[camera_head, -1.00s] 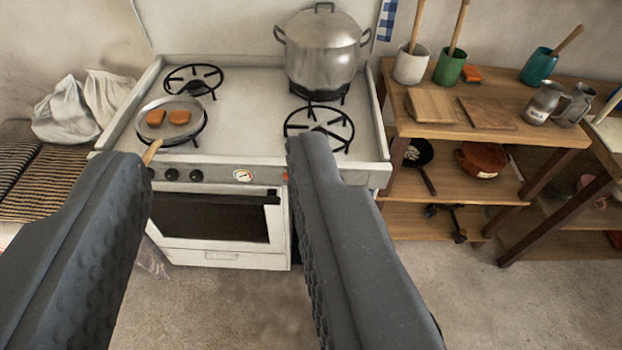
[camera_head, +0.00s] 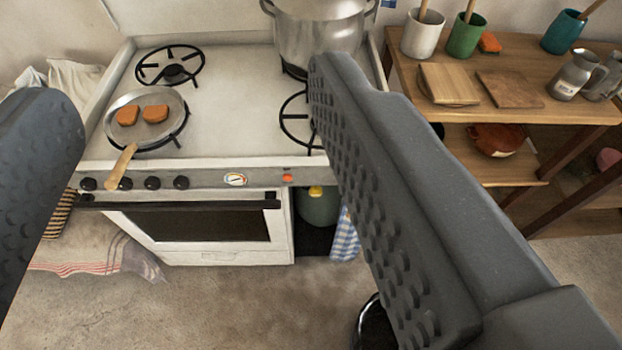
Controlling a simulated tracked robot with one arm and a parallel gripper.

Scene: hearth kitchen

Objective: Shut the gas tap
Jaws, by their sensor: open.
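A dark green rounded vessel (camera_head: 318,209), which looks like a gas bottle, stands on the floor just right of the white stove (camera_head: 225,238). A small yellow part (camera_head: 315,192), possibly the gas tap, shows on its top; its exact shape is too small to tell. The right finger hides some of the space beside it. My gripper (camera_head: 192,88) is wide open and empty, its two fingers in the near foreground, apart from the stove and bottle. The stove front has several black knobs (camera_head: 152,183), a gauge (camera_head: 235,179) and an orange-red button (camera_head: 287,178).
A pan (camera_head: 170,103) with two orange pieces sits on the front left burner, its handle over the front edge. A large pot (camera_head: 320,35) stands at the back right. A checked cloth (camera_head: 345,240) hangs beside the bottle. A wooden shelf (camera_head: 575,108) stands right.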

